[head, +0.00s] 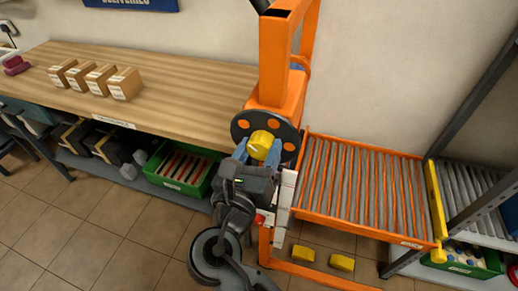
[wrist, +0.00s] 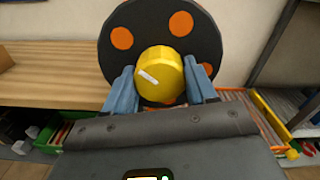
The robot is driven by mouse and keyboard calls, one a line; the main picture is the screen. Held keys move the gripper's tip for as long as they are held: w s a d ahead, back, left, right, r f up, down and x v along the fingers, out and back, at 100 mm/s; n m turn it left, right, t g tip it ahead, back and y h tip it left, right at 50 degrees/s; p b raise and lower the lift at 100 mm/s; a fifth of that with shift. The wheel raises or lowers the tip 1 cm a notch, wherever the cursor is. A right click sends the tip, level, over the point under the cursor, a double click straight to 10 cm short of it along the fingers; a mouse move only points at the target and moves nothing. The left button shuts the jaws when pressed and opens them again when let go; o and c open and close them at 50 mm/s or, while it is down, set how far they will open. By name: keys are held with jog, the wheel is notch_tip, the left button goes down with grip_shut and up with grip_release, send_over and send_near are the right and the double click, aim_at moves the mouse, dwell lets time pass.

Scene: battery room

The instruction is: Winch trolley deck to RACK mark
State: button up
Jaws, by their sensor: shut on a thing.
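The winch trolley (head: 276,60) is an orange frame with a roller deck (head: 357,190) on its right side. Its winch wheel is a black disc (head: 240,128) with orange spots, and a yellow knob (head: 259,145) with a white mark sits at its front. My gripper (head: 258,158) is shut on the yellow knob; in the wrist view its blue fingers lie on both sides of the knob (wrist: 160,75). The deck's right end is close to a yellow-edged rack shelf (head: 436,205) with rollers. I cannot make out a RACK mark.
A wooden bench (head: 170,72) with several cardboard boxes (head: 126,83) runs along the wall at left. A green crate (head: 182,170) sits on its lower shelf. Yellow blocks (head: 342,262) are under the deck. Tiled floor is open at front left.

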jog(key=shift+f+n, duration=0.15)
jog(key=shift+n, duration=0.25)
jog(key=o, duration=1)
jog(key=shift+o, duration=0.2)
jog(key=shift+s, duration=0.1)
jog(key=b+v, duration=0.1)
jog(key=v, duration=0.6)
jog(key=shift+s, duration=0.3)
jog(key=shift+a, duration=0.15)
